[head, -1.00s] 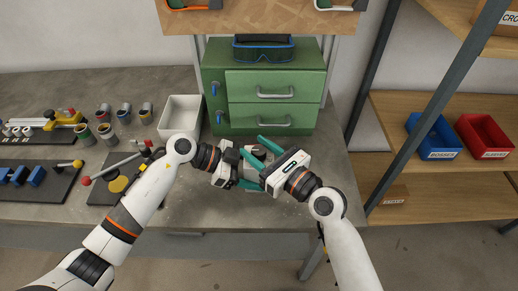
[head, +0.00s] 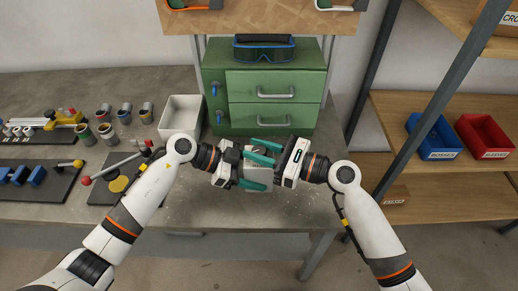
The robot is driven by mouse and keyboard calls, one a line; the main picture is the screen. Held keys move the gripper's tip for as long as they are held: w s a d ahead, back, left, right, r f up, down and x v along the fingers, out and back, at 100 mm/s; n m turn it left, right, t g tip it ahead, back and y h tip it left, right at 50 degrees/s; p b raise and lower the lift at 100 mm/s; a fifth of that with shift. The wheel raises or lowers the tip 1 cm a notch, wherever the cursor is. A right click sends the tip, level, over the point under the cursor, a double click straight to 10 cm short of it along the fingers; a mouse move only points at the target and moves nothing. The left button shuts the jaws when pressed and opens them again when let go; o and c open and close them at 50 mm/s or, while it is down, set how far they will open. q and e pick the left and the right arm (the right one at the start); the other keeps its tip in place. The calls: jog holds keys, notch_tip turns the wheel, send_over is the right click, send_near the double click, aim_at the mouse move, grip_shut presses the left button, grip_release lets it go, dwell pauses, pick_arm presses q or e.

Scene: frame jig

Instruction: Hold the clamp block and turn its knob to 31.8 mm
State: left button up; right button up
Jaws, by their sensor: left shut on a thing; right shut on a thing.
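The clamp block (head: 259,173) is a light grey block on the bench in front of the green cabinet, partly covered by both grippers. My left gripper (head: 256,174) comes in from the left and is shut on the block. My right gripper (head: 262,153) comes in from the right, just above the left one in the picture, and is shut on the knob at the block's far end. The knob is mostly hidden by the teal fingers. Its scale or reading is too small to see.
A green drawer cabinet (head: 264,88) with goggles on top stands close behind. A white bin (head: 181,116), several cups and a dark board with a red-knobbed lever (head: 115,166) are at left. Shelving with blue (head: 433,138) and red bins (head: 484,137) stands at right. The bench front is clear.

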aim_at(259, 150)
jog(key=n+g, duration=0.2)
jog(key=g, duration=0.2)
jog(key=n+g+y, duration=0.1)
jog(key=n+g, duration=0.2)
jog(key=g, duration=0.1)
jog(key=shift+w+n+g, duration=0.1)
jog(key=shift+n+g, duration=0.2)
jog(key=n+g, duration=0.3)
jog(key=g, duration=0.1)
jog(key=shift+g+h, duration=0.4)
jog(key=shift+f+n+g+h, duration=0.1)
jog(key=shift+n+g+h, duration=0.7)
jog(key=shift+n+g, duration=0.6)
jog(key=shift+g, duration=0.4)
jog(key=o, duration=1)
jog(key=shift+c, duration=0.2)
notch_tip(259, 150, up, 10)
jog(key=shift+r, duration=0.1)
